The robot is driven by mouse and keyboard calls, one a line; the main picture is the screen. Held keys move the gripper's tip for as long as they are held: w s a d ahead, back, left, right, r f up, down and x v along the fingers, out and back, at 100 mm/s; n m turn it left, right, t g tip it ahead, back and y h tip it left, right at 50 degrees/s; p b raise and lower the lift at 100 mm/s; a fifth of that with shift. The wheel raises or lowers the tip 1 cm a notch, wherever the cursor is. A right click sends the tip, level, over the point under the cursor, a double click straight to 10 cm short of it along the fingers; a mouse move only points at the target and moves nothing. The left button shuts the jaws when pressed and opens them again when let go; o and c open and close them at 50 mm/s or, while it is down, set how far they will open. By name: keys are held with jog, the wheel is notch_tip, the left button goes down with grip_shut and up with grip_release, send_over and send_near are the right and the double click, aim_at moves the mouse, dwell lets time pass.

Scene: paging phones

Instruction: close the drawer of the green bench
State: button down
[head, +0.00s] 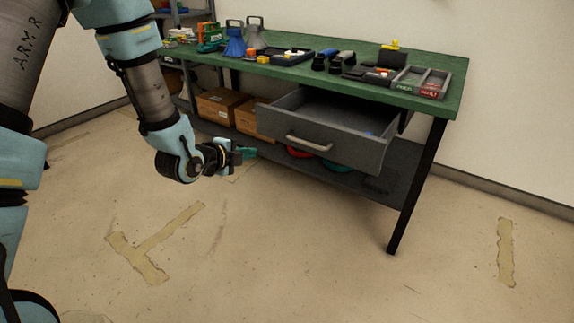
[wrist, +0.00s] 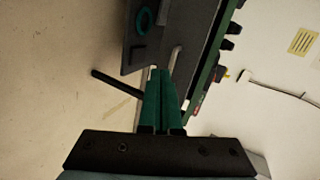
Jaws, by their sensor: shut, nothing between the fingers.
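The green bench (head: 330,74) stands against the wall in the head view. Its grey drawer (head: 345,146) is pulled well out, with a pale bar handle (head: 308,144) on the front. A small blue item shows inside. My gripper (head: 247,153) is left of the drawer front, apart from the handle and at about its height in the picture. In the wrist view its green fingers (wrist: 161,72) are together and empty, pointing toward the bench. The handle (wrist: 175,58) shows just beyond the fingertips there; the exact gap cannot be told.
Phones, trays, a blue funnel (head: 235,42) and small parts crowd the bench top. Cardboard boxes (head: 217,104) and coloured rings stand on the lower shelf. A black bench leg (head: 417,187) is at the front right. The floor before the bench is clear, with worn tape marks.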

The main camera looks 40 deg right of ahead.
jog(key=d+f+m+p, duration=0.1)
jog(key=d+f, duration=0.1)
jog(key=d, duration=0.6)
jog(key=w+d+f+m+h, duration=0.1)
jog(key=d+f, duration=0.1)
jog(key=d, duration=0.5)
jog(key=shift+d+f+g+p, duration=0.15)
jog(key=shift+d+g+p, duration=0.15)
jog(key=shift+d+p, duration=0.1)
